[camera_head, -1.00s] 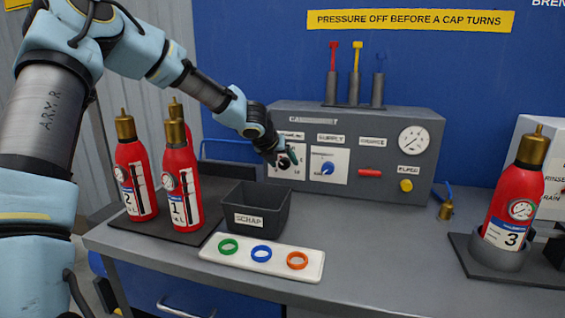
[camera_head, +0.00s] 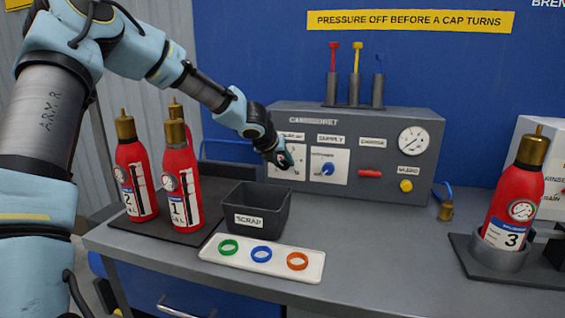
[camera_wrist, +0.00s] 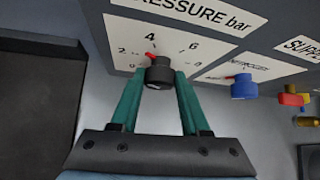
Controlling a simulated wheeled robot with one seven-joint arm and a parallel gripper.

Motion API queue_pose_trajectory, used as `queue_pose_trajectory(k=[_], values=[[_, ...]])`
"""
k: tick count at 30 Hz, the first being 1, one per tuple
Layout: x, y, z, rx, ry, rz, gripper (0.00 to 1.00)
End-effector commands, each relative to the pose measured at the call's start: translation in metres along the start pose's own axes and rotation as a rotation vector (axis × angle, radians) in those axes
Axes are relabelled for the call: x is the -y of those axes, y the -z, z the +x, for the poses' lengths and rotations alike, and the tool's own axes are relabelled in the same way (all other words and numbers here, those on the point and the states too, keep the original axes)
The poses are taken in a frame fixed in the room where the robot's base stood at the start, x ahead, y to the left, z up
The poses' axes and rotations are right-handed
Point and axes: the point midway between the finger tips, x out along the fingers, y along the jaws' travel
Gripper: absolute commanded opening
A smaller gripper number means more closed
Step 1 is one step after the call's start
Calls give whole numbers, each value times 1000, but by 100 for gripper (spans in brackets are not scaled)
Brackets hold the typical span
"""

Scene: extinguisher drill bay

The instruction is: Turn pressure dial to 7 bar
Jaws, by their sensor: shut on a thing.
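The pressure dial is a black knob (camera_wrist: 158,74) with a red pointer, on a white plate lettered PRESSURE bar (camera_wrist: 190,22) in the wrist view. My gripper (camera_wrist: 158,84) is shut on the knob, one green finger on each side. In the head view my gripper (camera_head: 284,160) is at the left of the grey control panel (camera_head: 420,185) and hides the knob.
A blue supply knob (camera_head: 328,168), a red handle (camera_head: 371,172) and a yellow button (camera_head: 405,186) sit to the right. A round gauge (camera_head: 413,140) is too small to read. Below stand the scrap bin (camera_head: 256,220) and red extinguishers (camera_head: 184,185).

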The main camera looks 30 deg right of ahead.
Motion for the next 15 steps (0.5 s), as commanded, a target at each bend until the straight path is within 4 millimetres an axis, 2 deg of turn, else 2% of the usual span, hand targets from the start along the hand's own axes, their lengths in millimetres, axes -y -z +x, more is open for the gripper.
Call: queue_pose_trajectory(k=[8,15], values=[[1,0,0,1,-23,24,0],[5,0,1,3,-114,118,0]])
